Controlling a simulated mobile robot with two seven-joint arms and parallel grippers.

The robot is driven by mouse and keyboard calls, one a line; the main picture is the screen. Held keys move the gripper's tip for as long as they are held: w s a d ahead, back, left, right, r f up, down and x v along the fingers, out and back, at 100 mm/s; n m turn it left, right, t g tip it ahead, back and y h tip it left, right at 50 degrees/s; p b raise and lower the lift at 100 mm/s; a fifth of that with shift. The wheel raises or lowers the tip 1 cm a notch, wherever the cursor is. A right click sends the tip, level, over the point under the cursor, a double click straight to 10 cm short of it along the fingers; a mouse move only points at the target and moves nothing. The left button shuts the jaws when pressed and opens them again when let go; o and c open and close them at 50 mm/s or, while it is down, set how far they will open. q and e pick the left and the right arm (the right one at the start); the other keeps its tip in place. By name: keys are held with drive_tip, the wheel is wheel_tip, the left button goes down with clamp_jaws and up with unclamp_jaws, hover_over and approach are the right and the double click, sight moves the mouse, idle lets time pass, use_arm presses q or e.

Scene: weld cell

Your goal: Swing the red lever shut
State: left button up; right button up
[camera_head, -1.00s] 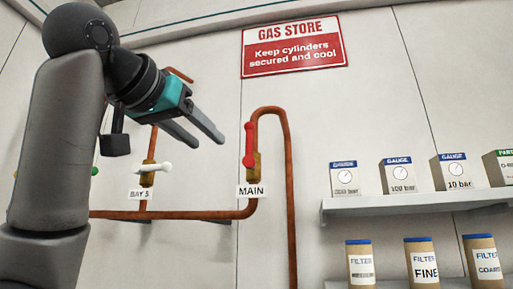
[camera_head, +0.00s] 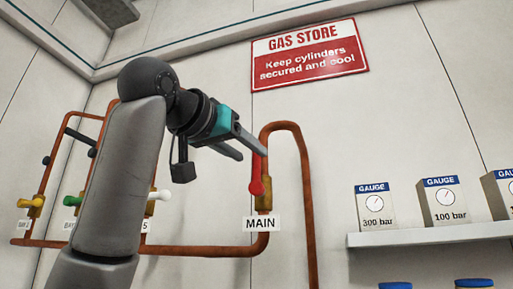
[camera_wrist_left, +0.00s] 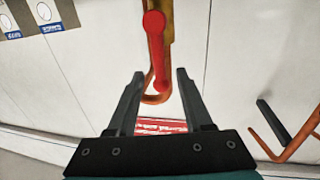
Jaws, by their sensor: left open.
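The red lever (camera_head: 256,180) sits on the brass valve (camera_head: 266,194) of the copper pipe above the MAIN label (camera_head: 261,224). It stands upright, in line with the pipe. My left gripper (camera_head: 253,154) is open and empty at the upper end of the lever, and one finger partly covers that end. In the left wrist view the red lever (camera_wrist_left: 156,50) runs down the picture, and its free end appears between the open fingertips of my left gripper (camera_wrist_left: 160,74). I cannot tell whether they touch. My right gripper is out of view.
The copper pipe (camera_head: 303,190) loops over right of the valve. Other valves with a white handle (camera_head: 160,195) and a yellow handle (camera_head: 24,202) are at the left. A shelf (camera_head: 430,233) with gauge boxes stands at the right. A GAS STORE sign (camera_head: 310,52) hangs above.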

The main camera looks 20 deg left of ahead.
sight(254, 156)
use_arm(q)
drive_tip(key=shift+p+x, duration=0.7)
drive_tip(key=shift+x, duration=1.5)
clamp_jaws()
